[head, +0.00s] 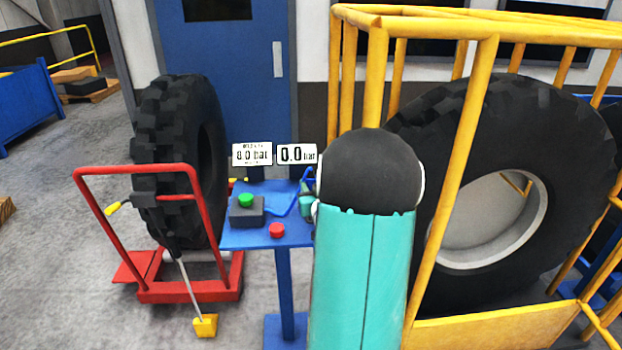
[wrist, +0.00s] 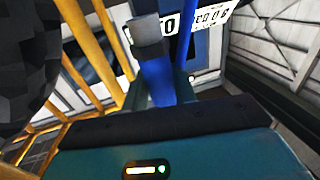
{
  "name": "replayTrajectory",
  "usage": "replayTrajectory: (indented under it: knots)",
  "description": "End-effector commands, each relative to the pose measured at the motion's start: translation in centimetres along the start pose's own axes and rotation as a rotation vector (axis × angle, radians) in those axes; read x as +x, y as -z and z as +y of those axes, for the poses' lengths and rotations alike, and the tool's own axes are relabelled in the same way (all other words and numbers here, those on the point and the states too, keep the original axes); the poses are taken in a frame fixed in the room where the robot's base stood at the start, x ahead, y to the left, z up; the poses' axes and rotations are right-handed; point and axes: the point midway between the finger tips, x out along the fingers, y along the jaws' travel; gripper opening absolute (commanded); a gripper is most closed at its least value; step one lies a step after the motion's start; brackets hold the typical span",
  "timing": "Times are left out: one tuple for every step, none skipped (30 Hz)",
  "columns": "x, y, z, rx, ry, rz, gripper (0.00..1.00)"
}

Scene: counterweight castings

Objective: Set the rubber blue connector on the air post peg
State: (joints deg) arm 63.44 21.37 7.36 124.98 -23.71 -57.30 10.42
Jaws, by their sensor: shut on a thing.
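The rubber blue connector (wrist: 156,82) is between the fingers of my gripper (wrist: 160,92) in the wrist view, with a grey end (wrist: 148,36) pointing away from the gripper. My gripper is shut on it. In the head view my arm hides most of the gripper; only a small teal part (head: 306,206) shows at the right edge of the blue air post (head: 286,285). A thin blue hose-like line (head: 284,208) curves over the post's top. I cannot make out the peg, or whether the connector touches anything.
On the post are a dark box with a green button (head: 246,201), a red button (head: 277,230) and signs reading 8.0 bar (head: 252,154) and 0.0 bar (head: 297,154). A yellow cage (head: 463,150) around a large tyre (head: 535,110) stands right; a red trolley (head: 190,292) with a tyre stands left.

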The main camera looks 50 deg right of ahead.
Motion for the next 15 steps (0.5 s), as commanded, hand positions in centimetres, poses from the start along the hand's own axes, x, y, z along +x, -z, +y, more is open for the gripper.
replayTrajectory:
  knots:
    - [0.1, -0.5, 0.0, 0.001, 0.001, -0.001, 0.11]
    - [0.1, -0.8, 0.0, 0.001, 0.001, 0.0, 0.11]
    - [0.1, -1.1, 0.0, 0.001, 0.001, 0.0, 0.11]
    - [0.1, -1.3, 0.0, 0.001, 0.001, -0.001, 0.11]
    - [0.1, -1.5, 0.0, 0.001, 0.001, -0.001, 0.11]
    - [0.2, -1.7, 0.0, 0.001, 0.001, 0.0, 0.11]
    - [0.2, -1.8, -0.1, 0.001, 0.001, 0.001, 0.11]
    - [0.2, -1.9, -0.1, 0.001, 0.001, 0.001, 0.11]
    - [0.2, -2.0, -0.1, 0.001, 0.001, 0.002, 0.11]
    - [0.2, -2.1, 0.0, 0.0, 0.0, 0.002, 0.11]
    - [0.2, -2.1, 0.0, 0.0, 0.0, 0.002, 0.11]
    - [0.2, -2.2, 0.0, 0.0, 0.0, 0.002, 0.11]
    - [0.2, -2.2, 0.0, 0.0, 0.0, 0.002, 0.11]
    - [0.2, -2.2, 0.0, 0.0, 0.0, 0.002, 0.11]
    - [0.2, -2.2, 0.0, 0.0, 0.0, 0.002, 0.11]
